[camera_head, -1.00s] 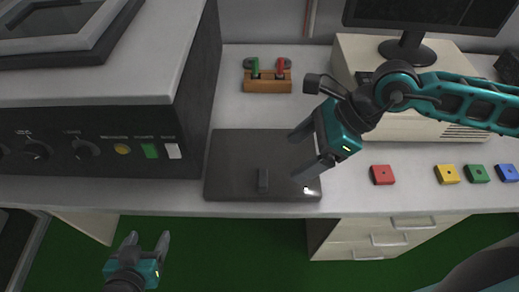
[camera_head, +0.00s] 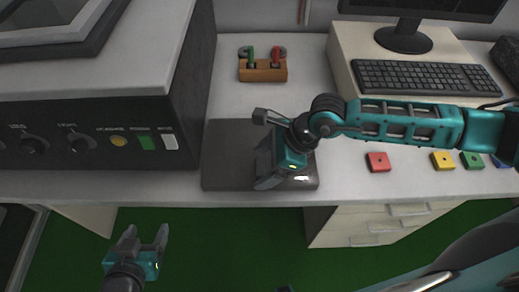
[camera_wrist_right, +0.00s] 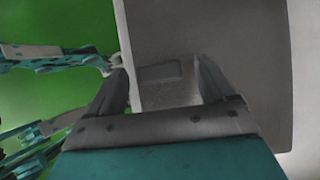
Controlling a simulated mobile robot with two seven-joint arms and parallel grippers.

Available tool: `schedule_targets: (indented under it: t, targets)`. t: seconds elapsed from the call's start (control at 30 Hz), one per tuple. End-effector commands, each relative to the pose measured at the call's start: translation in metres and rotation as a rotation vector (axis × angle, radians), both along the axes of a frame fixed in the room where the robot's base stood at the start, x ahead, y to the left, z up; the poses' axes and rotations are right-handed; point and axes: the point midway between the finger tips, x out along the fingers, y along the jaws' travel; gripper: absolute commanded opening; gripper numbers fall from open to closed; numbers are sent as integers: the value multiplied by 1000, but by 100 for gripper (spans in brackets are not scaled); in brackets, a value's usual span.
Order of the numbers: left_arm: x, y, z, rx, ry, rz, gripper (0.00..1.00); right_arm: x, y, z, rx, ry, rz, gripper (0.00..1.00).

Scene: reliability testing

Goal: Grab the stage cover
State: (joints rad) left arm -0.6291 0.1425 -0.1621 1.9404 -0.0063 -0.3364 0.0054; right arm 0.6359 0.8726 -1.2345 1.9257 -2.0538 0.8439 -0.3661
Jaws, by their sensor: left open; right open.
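The stage cover is a dark grey flat square panel (camera_head: 228,158) lying on the white worktop near its front edge. It also fills the middle of the right wrist view (camera_wrist_right: 240,60). Its small raised handle (camera_wrist_right: 160,74) shows there between my right fingers; in the head view the gripper hides it. My right gripper (camera_head: 262,178) is over the front part of the cover, open and pointing down; its fingers straddle the handle, and contact cannot be told. My left gripper (camera_head: 148,238) is open and empty, over the green floor in front of the worktop.
A large grey machine (camera_head: 90,120) with knobs and buttons stands left of the cover. A wooden block (camera_head: 263,71) with green and red handles is behind it. Red (camera_head: 378,162), yellow and green blocks lie right. A keyboard (camera_head: 425,77) and monitor stand at back right.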

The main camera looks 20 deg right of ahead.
Motion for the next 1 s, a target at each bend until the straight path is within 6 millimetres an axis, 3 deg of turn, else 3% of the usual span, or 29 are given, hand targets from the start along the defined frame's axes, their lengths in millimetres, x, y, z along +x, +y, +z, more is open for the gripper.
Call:
schedule_targets:
  t: [0.27, 1.0]
  targets:
    - [2, 0, 1, 0, -3, -1, 67, 0, 2, -4, 0, 0, 0, 83]
    - [4, 0, 2, 0, -9, -1, 67, 1, 2, -3, 1, -2, 0, 16]
